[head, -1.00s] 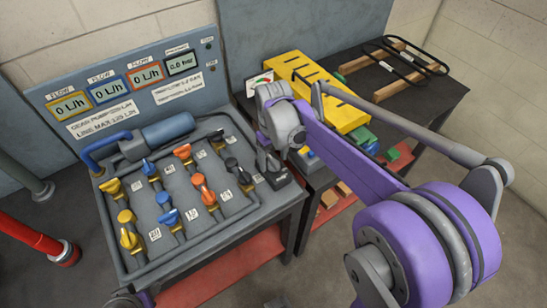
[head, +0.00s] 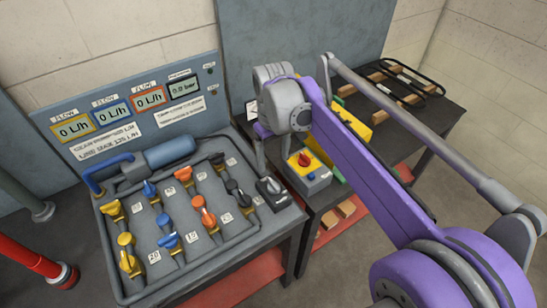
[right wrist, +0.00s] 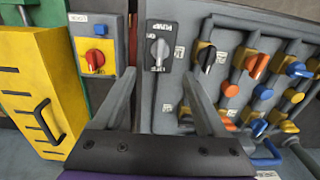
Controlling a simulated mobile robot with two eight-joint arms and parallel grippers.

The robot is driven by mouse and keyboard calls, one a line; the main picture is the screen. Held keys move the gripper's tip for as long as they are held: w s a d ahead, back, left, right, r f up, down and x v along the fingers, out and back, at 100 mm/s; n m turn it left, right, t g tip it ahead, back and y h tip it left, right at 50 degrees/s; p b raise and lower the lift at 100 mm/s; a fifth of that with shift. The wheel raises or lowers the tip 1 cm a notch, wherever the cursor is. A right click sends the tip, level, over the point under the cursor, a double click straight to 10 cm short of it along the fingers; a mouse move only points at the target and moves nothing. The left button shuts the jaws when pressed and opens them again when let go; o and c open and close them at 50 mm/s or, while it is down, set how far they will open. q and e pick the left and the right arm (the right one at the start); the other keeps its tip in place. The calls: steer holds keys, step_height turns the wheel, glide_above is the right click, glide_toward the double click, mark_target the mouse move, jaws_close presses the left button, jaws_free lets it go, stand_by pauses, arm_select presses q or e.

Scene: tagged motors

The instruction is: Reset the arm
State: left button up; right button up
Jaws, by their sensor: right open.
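My right arm, purple and grey, reaches in from the lower right in the head view. Its right gripper (head: 274,160) points down near the pump switch (head: 272,187) at the right edge of the grey valve bench (head: 235,238). In the right wrist view the right gripper (right wrist: 160,82) has its two grey fingers wide apart with nothing between them. The pump switch (right wrist: 158,48), a grey knob on a dark plate, shows beyond the gap. My left gripper is not in view.
A grey box with a red knob on yellow (head: 306,161) stands right of the bench. Several coloured valves (head: 168,240) fill the bench. A yellow case (head: 358,122) and a black rack (head: 412,80) lie on the dark table (head: 440,112). A red pipe (head: 30,260) is at left.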

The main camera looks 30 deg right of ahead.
steer(key=s+a+f+t+p, duration=0.1)
steer(key=s+a+f+t, duration=0.1)
steer(key=s, duration=0.6)
steer(key=s+a+f+m+t+p, duration=0.1)
steer(key=s+a+f+t+p, duration=0.1)
steer(key=s+a+f, duration=0.3)
steer(key=s+f+t, duration=0.1)
steer(key=s, duration=0.2)
steer(key=shift+f, duration=0.15)
steer(key=shift+w+d, duration=0.1)
stand_by(1.5)
